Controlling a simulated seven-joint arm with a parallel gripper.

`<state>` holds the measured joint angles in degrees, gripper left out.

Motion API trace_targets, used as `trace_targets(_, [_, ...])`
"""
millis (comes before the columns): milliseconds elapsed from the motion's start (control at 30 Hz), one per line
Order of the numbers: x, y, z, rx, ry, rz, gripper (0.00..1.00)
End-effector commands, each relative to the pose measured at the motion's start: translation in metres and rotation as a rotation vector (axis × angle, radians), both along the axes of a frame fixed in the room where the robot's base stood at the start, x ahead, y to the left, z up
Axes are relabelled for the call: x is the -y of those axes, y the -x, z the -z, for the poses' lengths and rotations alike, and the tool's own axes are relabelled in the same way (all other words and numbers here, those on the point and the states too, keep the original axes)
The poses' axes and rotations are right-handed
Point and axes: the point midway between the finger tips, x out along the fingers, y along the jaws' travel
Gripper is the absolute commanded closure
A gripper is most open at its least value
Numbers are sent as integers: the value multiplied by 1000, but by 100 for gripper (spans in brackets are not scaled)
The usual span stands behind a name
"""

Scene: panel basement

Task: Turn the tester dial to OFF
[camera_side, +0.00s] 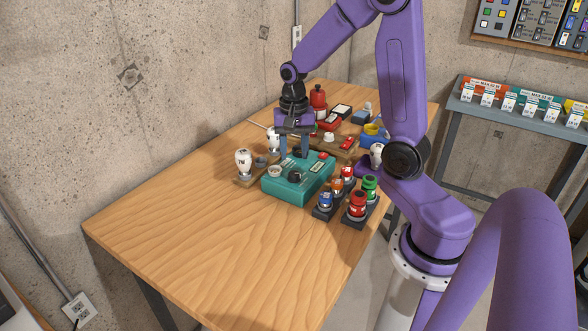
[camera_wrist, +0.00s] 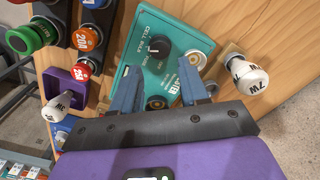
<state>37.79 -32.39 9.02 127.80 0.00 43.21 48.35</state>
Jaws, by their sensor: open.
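The teal tester box (camera_side: 287,190) stands on the wooden table, and its top face fills the middle of the wrist view (camera_wrist: 184,42). Its black round dial (camera_wrist: 160,44) carries a small pale mark toward the left in that view. The dial also shows in the side view (camera_side: 295,176), near the box's front. My gripper (camera_wrist: 159,72) is open and empty, its two blue fingers over the box's rear part, pointing down. In the side view my gripper (camera_side: 293,152) is behind the dial, apart from it.
White-topped bulbs (camera_side: 243,161) stand left of the box. Orange, red, green and blue capped parts (camera_side: 357,204) crowd its right. A wooden board (camera_side: 343,149) with small items lies behind. The table's front left is clear.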

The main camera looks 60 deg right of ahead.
Motion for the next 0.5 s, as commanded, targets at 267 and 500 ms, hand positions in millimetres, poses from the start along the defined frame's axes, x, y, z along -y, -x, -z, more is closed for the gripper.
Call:
trace_targets(267, [0, 1, 45, -4, -1, 0, 56])
trace_targets(500, [0, 1, 62, -1, 0, 0, 56])
